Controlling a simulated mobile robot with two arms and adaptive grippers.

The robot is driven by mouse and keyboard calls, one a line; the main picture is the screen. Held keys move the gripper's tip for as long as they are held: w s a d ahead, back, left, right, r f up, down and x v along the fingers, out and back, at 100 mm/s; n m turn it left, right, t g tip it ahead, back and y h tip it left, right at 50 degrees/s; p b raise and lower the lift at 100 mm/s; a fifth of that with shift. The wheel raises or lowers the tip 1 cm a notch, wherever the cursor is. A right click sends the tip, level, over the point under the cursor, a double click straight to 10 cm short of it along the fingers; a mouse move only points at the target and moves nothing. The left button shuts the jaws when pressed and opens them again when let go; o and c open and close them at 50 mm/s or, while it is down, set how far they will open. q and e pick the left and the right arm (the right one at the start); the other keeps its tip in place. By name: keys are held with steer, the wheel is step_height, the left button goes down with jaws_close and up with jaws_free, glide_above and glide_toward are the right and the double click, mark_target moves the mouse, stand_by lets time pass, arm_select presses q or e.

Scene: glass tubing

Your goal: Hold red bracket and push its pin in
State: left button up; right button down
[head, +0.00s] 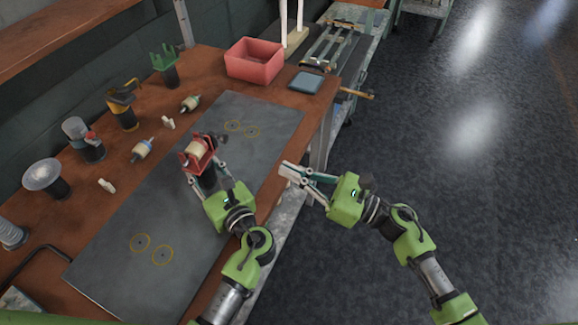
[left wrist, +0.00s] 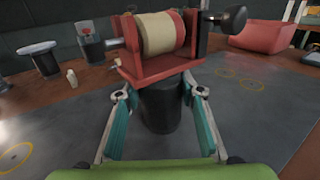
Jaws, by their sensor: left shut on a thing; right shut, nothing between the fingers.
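The red bracket (head: 197,159) carries a cream roller (head: 195,149) and stands upright on a black round post. In the left wrist view the bracket (left wrist: 158,72) sits above the post (left wrist: 163,108). A black knob (left wrist: 232,18) on a short shaft sticks out at its right side, clear of the bracket's dark side plate. A grey pin end (left wrist: 113,43) shows at the left. My left gripper (head: 206,172) is shut on the post, a finger on either side. My right gripper (head: 284,171) is shut and empty, apart from the bracket, to its right by the table's edge.
The grey mat (head: 115,255) around the bracket is mostly clear. Stands with other fixtures, such as the yellow one (head: 122,108), and small loose parts line the table's left side. A red bin (head: 254,60) and a blue-grey block (head: 306,83) are at the far end.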

arm_select(q)
steer(key=o, duration=1.5)
